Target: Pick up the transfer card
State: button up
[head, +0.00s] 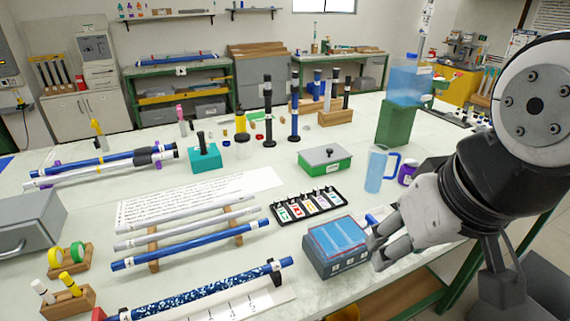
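No object is clearly readable as the transfer card. A grey box (321,266) with a blue, clear-looking top (338,238) stands at the front right of the white table. A black tray (327,210) holding several white cards with coloured marks (309,201) lies just behind it. My gripper (378,251) is at the right side of the grey box, low over the table, its fingers pointing left. The fingers look spread apart, with nothing visible between them. I cannot tell whether they touch the box.
A clear blue mug (377,170) and a purple cup (407,172) stand behind my gripper. A green box (325,161) is behind the tray. Blue and white rods (190,246) lie on wooden rests at left. Bare table shows left of the grey box.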

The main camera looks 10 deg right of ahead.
aim_at(291, 198)
jog(key=i+l+u, duration=0.25)
jog(key=i+l, duration=0.15)
jog(key=i+l+u, duration=0.25)
jog(key=i+l, duration=0.15)
jog(key=l, duration=0.2)
